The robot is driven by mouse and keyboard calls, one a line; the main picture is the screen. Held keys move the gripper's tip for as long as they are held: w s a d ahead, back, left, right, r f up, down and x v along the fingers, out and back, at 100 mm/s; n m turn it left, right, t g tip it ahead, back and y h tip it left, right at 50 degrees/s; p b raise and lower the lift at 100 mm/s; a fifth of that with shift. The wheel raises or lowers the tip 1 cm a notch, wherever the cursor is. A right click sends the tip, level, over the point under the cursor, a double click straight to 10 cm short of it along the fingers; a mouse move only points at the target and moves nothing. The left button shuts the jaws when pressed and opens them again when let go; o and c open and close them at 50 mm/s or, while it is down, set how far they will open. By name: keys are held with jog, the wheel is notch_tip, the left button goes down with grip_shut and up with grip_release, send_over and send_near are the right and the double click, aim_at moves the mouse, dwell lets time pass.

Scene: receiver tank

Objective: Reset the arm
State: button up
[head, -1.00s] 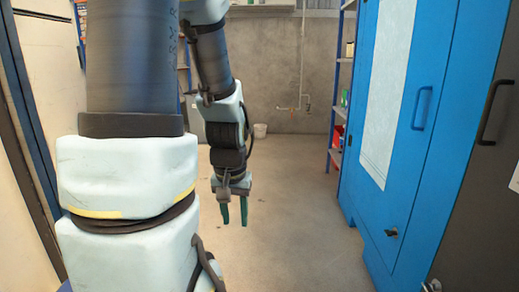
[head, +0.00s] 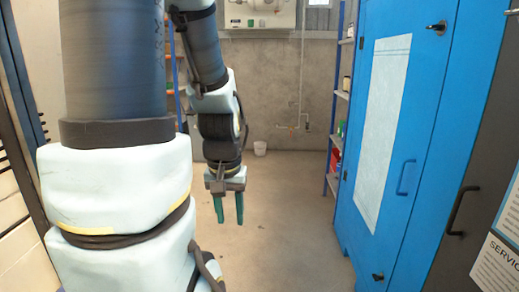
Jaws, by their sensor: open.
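My arm stands large at the left of the head view, with its forearm hanging down behind the thick upper link. My gripper (head: 229,222) hangs at the end of the arm and points down. Its two green fingers are apart with nothing between them. It is over bare floor, in the aisle, apart from the cabinets.
A tall blue cabinet (head: 425,110) with a handle stands shut on the right, beside a dark cabinet (head: 480,165). Shelving (head: 338,110) stands behind it. The floor (head: 290,220) in the middle is clear.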

notch_tip(320, 180, up, 16)
jog(key=p, duration=1.3)
jog(key=shift+o, duration=0.2)
